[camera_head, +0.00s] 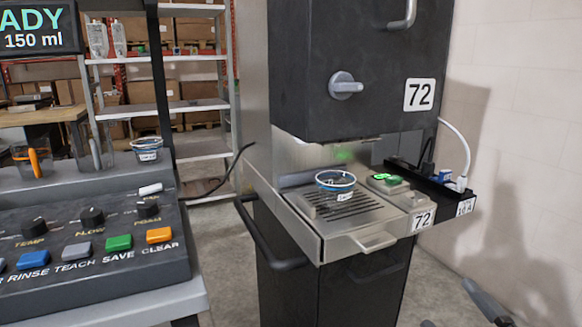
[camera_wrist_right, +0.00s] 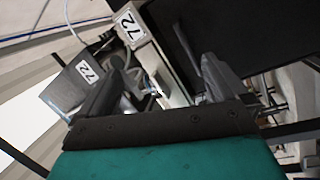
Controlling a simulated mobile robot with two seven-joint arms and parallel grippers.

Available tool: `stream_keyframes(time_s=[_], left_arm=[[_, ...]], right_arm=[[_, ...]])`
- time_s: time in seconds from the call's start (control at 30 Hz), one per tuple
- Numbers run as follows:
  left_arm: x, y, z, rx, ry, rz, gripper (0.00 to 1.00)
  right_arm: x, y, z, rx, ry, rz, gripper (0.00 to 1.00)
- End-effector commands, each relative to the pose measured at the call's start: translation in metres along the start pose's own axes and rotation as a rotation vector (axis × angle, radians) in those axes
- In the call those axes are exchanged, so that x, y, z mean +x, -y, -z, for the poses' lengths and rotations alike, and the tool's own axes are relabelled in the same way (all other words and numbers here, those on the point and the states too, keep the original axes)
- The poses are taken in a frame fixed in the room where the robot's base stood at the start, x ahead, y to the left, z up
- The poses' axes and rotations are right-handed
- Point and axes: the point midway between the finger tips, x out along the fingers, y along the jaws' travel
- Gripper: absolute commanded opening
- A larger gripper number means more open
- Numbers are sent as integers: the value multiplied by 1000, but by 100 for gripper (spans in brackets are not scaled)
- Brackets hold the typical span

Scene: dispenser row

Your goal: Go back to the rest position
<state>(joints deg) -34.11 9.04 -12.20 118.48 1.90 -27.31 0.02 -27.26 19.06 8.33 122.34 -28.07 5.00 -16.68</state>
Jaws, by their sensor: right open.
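My right gripper (camera_head: 447,301) shows only by its finger ends at the bottom right edge in the head view. It is open and empty, over the floor in front of the dispenser and apart from it. In the right wrist view the two fingers of this gripper (camera_wrist_right: 158,62) stand apart with nothing held between them. The dispenser (camera_head: 360,70), labelled 72, stands at the centre right. A clear cup with a blue rim (camera_head: 336,181) stands upright on its drip tray (camera_head: 367,203). My left gripper is not in view.
A control panel (camera_head: 90,245) with knobs and coloured buttons is at the left. Cups stand behind it, including a blue-banded one (camera_head: 147,149). A black side tray (camera_head: 440,186) juts from the dispenser's right. Metal shelves (camera_head: 200,107) stand behind. Floor is clear at right.

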Motion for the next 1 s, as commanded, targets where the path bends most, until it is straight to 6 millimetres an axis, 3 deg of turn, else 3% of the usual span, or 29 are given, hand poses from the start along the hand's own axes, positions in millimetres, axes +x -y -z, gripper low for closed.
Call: stream_keyframes(time_s=[0.03,0.1,0.23,0.33,0.37,0.4,0.6,0.8,1.0], left_arm=[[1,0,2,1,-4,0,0],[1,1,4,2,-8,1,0],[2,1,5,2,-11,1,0],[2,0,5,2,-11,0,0],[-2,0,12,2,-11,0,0],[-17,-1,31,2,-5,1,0],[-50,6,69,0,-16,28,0],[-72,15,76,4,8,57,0],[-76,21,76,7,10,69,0]], right_arm=[[-10,42,-1,213,97,82,100],[-26,92,2,462,220,188,100],[-63,175,31,843,425,386,100],[-97,229,66,1085,574,545,100],[-104,232,77,1132,605,578,100],[-98,204,78,1106,598,555,100],[-97,158,84,1079,613,532,100],[-99,130,87,1061,623,517,100],[-100,124,86,1054,626,511,100]])
